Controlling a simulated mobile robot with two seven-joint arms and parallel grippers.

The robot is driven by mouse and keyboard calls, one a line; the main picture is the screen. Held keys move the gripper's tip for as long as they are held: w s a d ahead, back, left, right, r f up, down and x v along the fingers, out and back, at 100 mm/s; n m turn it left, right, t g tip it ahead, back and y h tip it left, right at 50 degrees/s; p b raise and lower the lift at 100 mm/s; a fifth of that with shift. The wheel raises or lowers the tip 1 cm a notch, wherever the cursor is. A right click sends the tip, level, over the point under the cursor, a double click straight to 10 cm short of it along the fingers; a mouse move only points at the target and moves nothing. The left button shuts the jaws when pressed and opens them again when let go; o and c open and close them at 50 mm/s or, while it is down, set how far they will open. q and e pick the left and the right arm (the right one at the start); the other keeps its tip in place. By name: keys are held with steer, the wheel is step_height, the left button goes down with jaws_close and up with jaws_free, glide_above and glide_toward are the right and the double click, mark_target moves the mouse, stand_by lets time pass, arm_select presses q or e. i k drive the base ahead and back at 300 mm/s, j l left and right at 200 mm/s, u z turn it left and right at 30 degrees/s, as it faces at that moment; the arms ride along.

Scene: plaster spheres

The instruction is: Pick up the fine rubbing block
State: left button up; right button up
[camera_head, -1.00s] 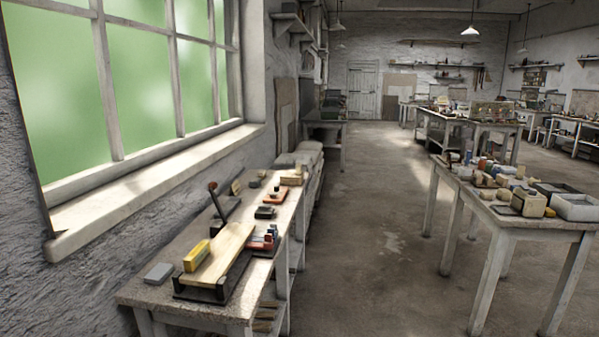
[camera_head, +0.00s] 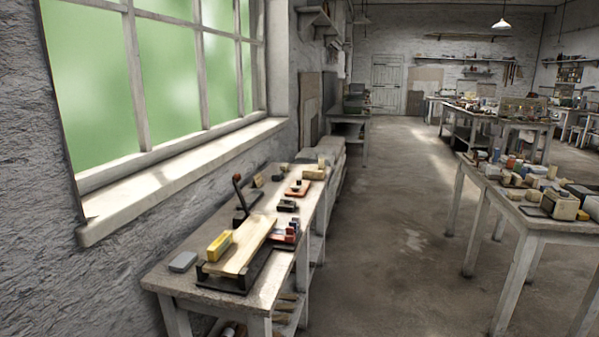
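Several blocks lie on the long workbench (camera_head: 172,279) under the window, and I cannot tell which one is the fine rubbing block. A grey block (camera_head: 183,262) lies flat at the bench's near left corner. A yellow block (camera_head: 219,243) with a pale top rests on the left side of a pale wooden board (camera_head: 246,246). The board lies on a dark stand. Farther back are a dark block (camera_head: 288,205), a block on a red-orange base (camera_head: 297,189) and a pale tan block (camera_head: 314,174). Neither of my grippers is in view.
A dark upright lever (camera_head: 240,198) stands behind the board, with small red and blue items (camera_head: 289,231) to the board's right. A second cluttered table (camera_head: 548,217) stands at right. Open concrete floor (camera_head: 395,235) lies between. The window wall borders the bench's left.

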mark_target(277, 175)
steer(key=i+z, duration=0.15)
steer(key=z, duration=0.15)
steer(key=i+z, duration=0.25)
steer(key=i+l, duration=0.1)
steer(key=i, duration=5)
steer(key=i+u, duration=0.35)
steer(key=i+l+u, duration=0.2)
steer(key=i+u, duration=0.15)
steer(key=u, duration=1.4)
